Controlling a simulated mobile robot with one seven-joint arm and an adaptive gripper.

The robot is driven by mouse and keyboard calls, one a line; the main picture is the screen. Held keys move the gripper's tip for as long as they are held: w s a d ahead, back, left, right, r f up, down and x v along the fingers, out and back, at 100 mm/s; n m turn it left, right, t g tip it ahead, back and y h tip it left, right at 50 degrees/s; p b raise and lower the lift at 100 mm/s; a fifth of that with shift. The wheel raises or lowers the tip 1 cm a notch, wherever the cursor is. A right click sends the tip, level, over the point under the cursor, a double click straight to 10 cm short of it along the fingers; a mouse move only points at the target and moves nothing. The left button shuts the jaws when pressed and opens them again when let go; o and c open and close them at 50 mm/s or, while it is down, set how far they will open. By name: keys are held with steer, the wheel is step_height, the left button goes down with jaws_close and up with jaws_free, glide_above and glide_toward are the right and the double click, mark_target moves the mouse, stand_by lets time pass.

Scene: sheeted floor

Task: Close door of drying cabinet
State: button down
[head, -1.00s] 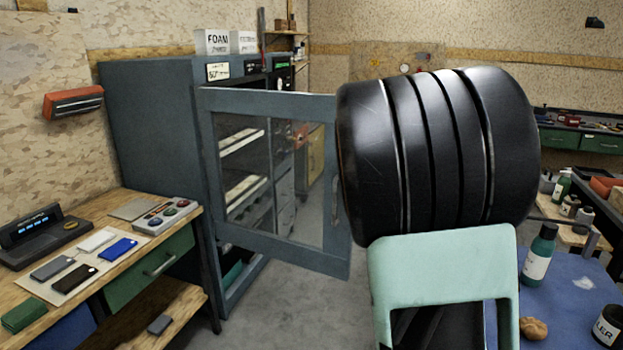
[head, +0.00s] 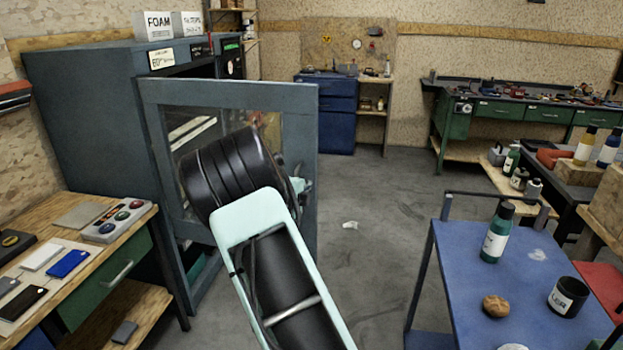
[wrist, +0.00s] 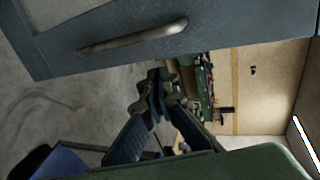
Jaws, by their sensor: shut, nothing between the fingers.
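The drying cabinet (head: 85,130) is a tall blue-grey case at the left in the head view. Its glazed door (head: 230,92) stands open, swung out to the right from the cabinet front. My arm crosses in front of the door's glass and hides its middle. In the wrist view the door (wrist: 225,35) fills the top, with its metal bar handle (wrist: 130,36) at upper left. My gripper (wrist: 160,92) is shut and empty, below and right of the handle, apart from it in the picture.
A wooden bench (head: 165,215) with a button box (head: 118,220) stands left, close to the cabinet. The floor (head: 370,205) between door and trolley is mostly clear, with a small white scrap.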

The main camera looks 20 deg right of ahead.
mark_target(315, 177)
steer(key=x, duration=0.4)
steer(key=r+p+x, duration=0.1)
steer(key=x, duration=0.1)
steer(key=shift+w+d, duration=0.2)
steer(key=shift+w, duration=0.1)
